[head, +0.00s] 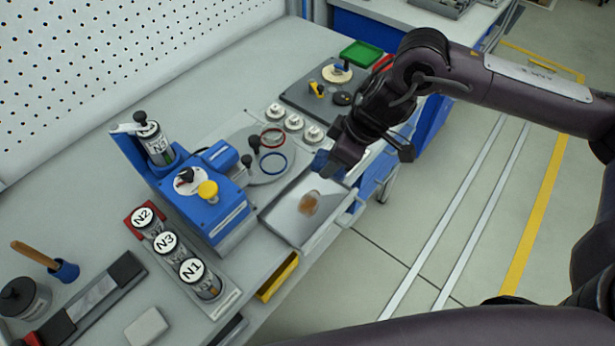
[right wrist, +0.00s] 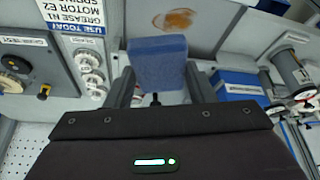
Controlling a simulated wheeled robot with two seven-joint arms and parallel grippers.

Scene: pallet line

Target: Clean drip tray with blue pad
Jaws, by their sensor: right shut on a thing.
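The drip tray (head: 283,218) is a flat grey metal tray near the bench's front edge, with an orange-brown stain (head: 310,202) on it. The stain also shows at the top of the right wrist view (right wrist: 176,20). My right gripper (head: 345,160) is above the tray's far right end, shut on the blue pad (head: 321,161). In the right wrist view the pad (right wrist: 157,62) is held between both fingers, beside the stain in the picture. The pad's underside is hidden, so I cannot tell whether it touches the tray. My left gripper is not in view.
A blue machine (head: 205,205) stands left of the tray, with a round grey plate (head: 262,178) holding red and blue rings behind. Canisters marked N1, N2 and N3 (head: 200,278) stand in front left. White-topped parts (head: 294,122) and a dark board (head: 300,97) lie beyond.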

